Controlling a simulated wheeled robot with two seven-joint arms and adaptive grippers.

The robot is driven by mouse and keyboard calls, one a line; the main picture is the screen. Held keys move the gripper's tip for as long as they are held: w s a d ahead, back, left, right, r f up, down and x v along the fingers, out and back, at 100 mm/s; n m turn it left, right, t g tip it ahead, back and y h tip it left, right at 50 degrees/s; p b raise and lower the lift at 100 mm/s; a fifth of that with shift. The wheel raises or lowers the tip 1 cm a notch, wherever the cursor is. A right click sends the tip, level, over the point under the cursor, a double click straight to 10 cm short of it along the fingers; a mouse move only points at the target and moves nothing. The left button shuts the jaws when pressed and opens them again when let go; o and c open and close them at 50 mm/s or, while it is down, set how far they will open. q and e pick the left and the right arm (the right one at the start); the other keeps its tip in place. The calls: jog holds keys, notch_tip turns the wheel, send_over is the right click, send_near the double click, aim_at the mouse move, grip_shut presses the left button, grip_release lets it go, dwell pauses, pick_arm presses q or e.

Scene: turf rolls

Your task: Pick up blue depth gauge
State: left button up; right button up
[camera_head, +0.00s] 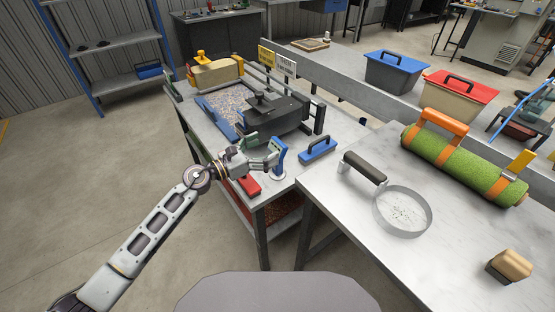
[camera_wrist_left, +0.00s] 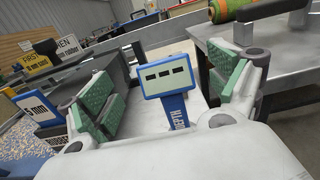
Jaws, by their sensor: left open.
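The blue depth gauge (camera_head: 279,158) stands upright on a round pale base near the front right corner of the left bench. In the left wrist view the gauge (camera_wrist_left: 165,74) shows its blue head with a pale display, and lettering down its stem. My left gripper (camera_head: 268,153) is open beside the gauge. In the left wrist view the green-padded fingers (camera_wrist_left: 170,92) stand apart on either side of the gauge, with visible gaps to both. The lower stem is partly hidden by the gripper body. My right gripper is not in view.
A red item (camera_head: 249,185) lies just below the gripper. A blue-handled block (camera_head: 318,150) sits right of the gauge, and a dark machine (camera_head: 275,112) stands behind. The right table (camera_head: 340,220) holds a round sieve (camera_head: 402,212) and a green turf roll (camera_head: 455,160).

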aim_at(277, 143)
pick_arm(q)
jog(key=shift+d, duration=0.1)
jog(key=shift+x, duration=2)
jog(key=shift+w+d+f, duration=0.2)
jog(key=shift+w+d, duration=0.05)
jog(key=shift+d, duration=0.2)
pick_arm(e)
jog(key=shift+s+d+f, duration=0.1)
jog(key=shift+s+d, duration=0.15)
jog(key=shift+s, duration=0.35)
pick_arm(q)
jog(key=c, duration=1.7)
jog(key=shift+r, duration=0.15)
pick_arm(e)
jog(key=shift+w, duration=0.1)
